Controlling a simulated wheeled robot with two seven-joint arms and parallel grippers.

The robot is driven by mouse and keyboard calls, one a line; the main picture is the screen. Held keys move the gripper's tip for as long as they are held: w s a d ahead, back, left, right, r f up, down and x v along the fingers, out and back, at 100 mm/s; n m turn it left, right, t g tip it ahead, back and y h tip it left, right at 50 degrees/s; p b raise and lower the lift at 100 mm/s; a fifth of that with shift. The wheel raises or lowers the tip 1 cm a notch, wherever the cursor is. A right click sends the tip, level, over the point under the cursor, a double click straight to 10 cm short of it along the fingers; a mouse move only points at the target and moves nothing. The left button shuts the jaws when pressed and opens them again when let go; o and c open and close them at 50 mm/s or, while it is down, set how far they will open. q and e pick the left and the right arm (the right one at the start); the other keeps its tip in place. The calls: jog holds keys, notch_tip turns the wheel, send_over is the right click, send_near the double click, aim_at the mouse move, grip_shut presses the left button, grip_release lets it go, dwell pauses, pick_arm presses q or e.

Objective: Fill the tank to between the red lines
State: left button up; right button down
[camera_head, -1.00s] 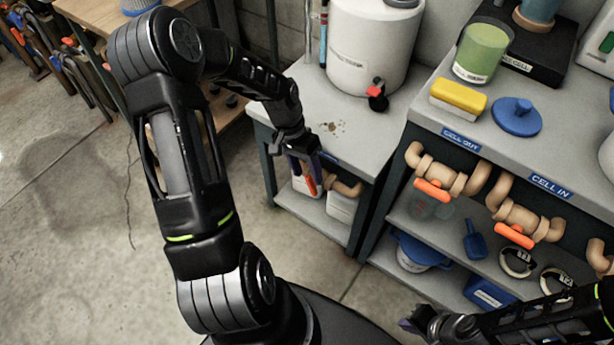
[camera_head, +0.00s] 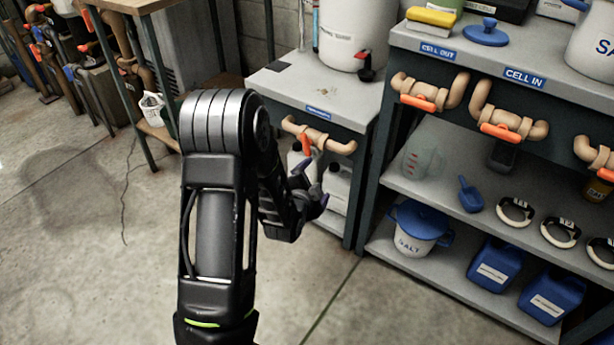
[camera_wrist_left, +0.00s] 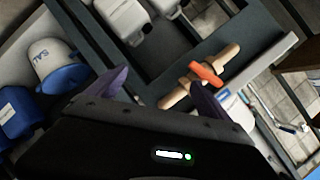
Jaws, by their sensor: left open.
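A white tank (camera_head: 356,30) stands on the left bench, its top cut off by the frame. A tan pipe valve (camera_head: 330,143) with an orange handle (camera_head: 306,146) sits under the bench's front edge. The handle is turned across the pipe; it also shows in the left wrist view (camera_wrist_left: 206,72). My left gripper (camera_head: 316,196) is open and empty, below and in front of the valve, apart from it. My right gripper is out of view.
The right bench carries more orange-handled valves (camera_head: 417,102) under "CELL OUT" and "CELL IN" labels. Its shelves hold a salt tub (camera_head: 418,229), blue jugs (camera_head: 494,264) and a blue scoop (camera_head: 470,194). White jugs stand below the left valve.

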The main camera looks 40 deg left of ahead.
aim_at(305, 147)
pick_arm(q)
jog(key=a+r+m+t+y+b, duration=0.2)
jog(key=a+r+b, duration=0.1)
jog(key=a+r, duration=0.1)
jog(key=shift+w+a+r, duration=0.15)
jog(key=shift+a+r, duration=0.15)
jog(key=shift+a, duration=0.45)
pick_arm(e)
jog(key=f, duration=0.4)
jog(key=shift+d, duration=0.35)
pick_arm(q)
jog(key=shift+w, duration=0.1)
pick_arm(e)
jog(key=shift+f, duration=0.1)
pick_arm(q)
jog(key=b+x, duration=0.2)
jog(key=x, duration=0.4)
jog(key=shift+w+a+f, duration=0.1)
jog(key=shift+w+a, duration=0.3)
jog(key=shift+w, duration=0.35)
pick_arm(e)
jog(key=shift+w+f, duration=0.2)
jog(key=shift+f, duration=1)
